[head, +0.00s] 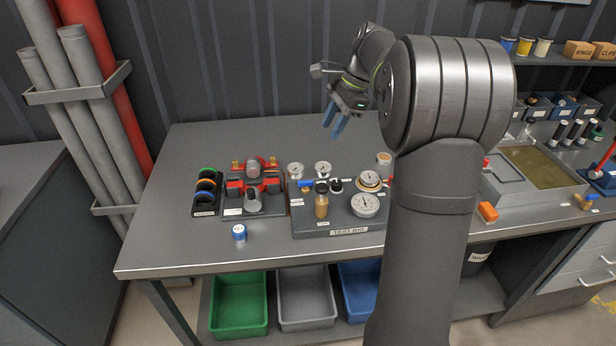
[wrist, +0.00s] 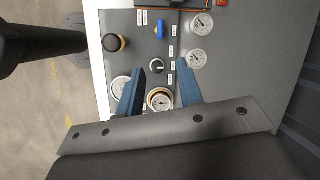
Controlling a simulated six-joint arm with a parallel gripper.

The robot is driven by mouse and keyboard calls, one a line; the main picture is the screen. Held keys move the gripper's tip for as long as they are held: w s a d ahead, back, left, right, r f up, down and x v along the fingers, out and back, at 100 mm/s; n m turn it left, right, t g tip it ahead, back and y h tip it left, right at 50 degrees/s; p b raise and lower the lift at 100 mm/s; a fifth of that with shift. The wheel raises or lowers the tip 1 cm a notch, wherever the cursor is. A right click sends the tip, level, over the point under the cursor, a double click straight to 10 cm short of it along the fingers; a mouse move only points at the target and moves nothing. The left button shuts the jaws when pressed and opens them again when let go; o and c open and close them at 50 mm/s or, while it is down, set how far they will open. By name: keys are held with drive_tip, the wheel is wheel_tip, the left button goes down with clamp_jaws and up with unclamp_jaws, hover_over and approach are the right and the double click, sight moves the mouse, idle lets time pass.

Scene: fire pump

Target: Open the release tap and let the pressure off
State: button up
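The test rig (head: 305,226) is a dark grey panel on the bench, with gauges and controls. Its small labels are too blurred to read, so I cannot tell which control is the release tap. In the wrist view a black knob (wrist: 157,67) with a white pointer mark sits mid-panel, with a blue lever (wrist: 160,29) beyond it. A black-topped brass handle (head: 321,203) stands upright at the front of the rig. A brass-rimmed gauge (head: 369,179) also shows between my fingers in the wrist view (wrist: 160,99). My gripper (head: 333,124) is open and empty, high above the rig.
White gauges (head: 323,169) stand along the rig's back. A red-clamped fixture (head: 238,187), a ring rack (head: 206,192) and a blue-capped pot (head: 239,232) are at left. Bench space is free at front left.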

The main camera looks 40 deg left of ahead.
drive_tip(key=w+f+m, duration=0.1)
drive_tip(key=m, duration=0.2)
approach(306, 181)
drive_tip(key=shift+g, duration=0.4)
drive_tip(key=x, duration=0.8)
drive_tip(key=shift+w+a+f, duration=0.15)
drive_tip(key=shift+w+f, duration=0.05)
drive_tip(key=shift+f, duration=0.1)
clamp_jaws()
